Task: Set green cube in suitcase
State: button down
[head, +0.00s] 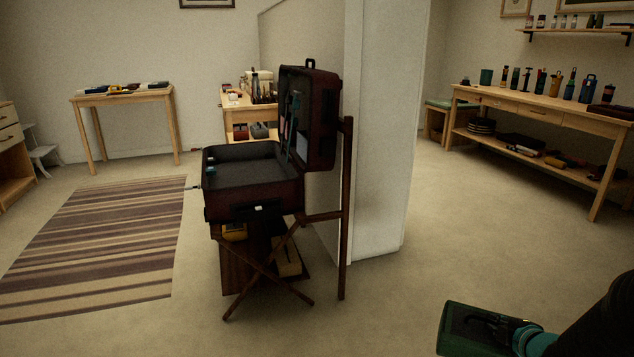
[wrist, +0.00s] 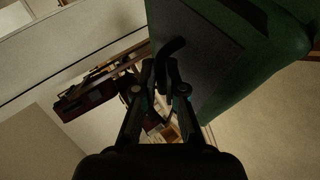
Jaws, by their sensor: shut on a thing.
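The green cube (head: 453,330) is a soft-looking green case with a dark face and a black loop handle. It is at the bottom right of the head view and fills the upper right of the wrist view (wrist: 268,75). My gripper (wrist: 162,72) is shut on its handle and holds it tilted, clear of the suitcase. In the head view my gripper (head: 497,327) overlaps the case. The dark red suitcase (head: 252,207) stands open on a wooden folding stand, lid raised on the right. Its grey base looks mostly empty, with a small bluish item at the left edge.
A white wall end (head: 380,140) stands right behind the suitcase. A striped rug (head: 110,240) lies to its left. A long wooden table (head: 545,110) with bottles stands at the right, and smaller tables stand behind. The floor between me and the suitcase is clear.

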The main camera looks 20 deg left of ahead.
aim_at(243, 169)
jog(key=u, duration=1.2)
jog(key=i, duration=1)
jog(key=z, duration=0.05)
